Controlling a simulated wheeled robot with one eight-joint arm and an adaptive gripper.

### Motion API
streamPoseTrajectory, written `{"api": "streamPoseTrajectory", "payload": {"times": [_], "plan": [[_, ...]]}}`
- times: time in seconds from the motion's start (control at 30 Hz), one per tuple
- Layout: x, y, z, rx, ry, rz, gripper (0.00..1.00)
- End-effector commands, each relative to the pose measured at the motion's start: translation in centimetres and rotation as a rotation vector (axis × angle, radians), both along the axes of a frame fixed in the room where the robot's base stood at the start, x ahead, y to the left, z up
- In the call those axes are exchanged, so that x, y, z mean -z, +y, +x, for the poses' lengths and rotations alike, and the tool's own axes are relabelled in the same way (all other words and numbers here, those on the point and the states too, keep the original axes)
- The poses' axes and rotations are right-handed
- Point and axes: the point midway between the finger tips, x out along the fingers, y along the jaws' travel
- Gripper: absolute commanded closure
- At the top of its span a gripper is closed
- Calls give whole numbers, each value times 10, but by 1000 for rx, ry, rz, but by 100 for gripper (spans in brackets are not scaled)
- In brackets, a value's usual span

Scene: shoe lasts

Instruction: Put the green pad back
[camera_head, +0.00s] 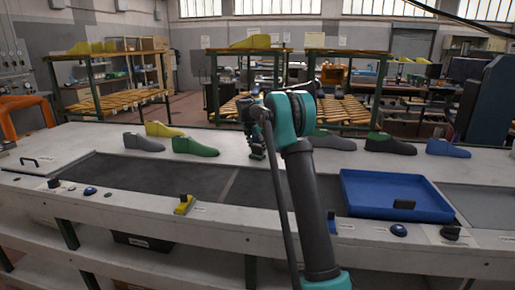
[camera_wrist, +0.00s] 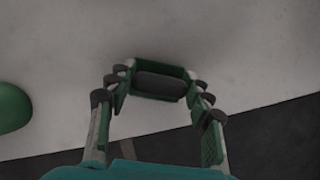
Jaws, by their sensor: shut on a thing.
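My gripper (camera_wrist: 157,92) is shut on the green pad (camera_wrist: 176,73), which has a green rim around a dark middle part and sits between the fingertips in the wrist view. In the head view my gripper (camera_head: 257,150) is above the white bench top, to the right of the green shoe last (camera_head: 196,147). The pad is small and mostly hidden there. The rounded edge of the green last (camera_wrist: 12,107) shows at the left of the wrist view. I cannot tell how high the pad is above the surface.
A yellow last (camera_head: 163,130) and grey last (camera_head: 143,143) stand left; dark lasts (camera_head: 391,144) and a blue last (camera_head: 447,149) stand right. A blue tray (camera_head: 360,200) lies right of my arm. A yellow pad (camera_head: 185,204) is on the front ledge.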

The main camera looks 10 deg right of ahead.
Motion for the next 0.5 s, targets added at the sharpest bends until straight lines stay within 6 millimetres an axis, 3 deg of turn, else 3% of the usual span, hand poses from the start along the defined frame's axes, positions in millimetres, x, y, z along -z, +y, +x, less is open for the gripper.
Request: {"api": "streamPoseTrajectory", "payload": {"times": [0.33, 0.37, 0.5], "plan": [[3, 0, 0, 0, 0, 0, 81], [3, 0, 0, 0, 0, 0, 47], [3, 0, 0, 0, 0, 0, 29]]}}
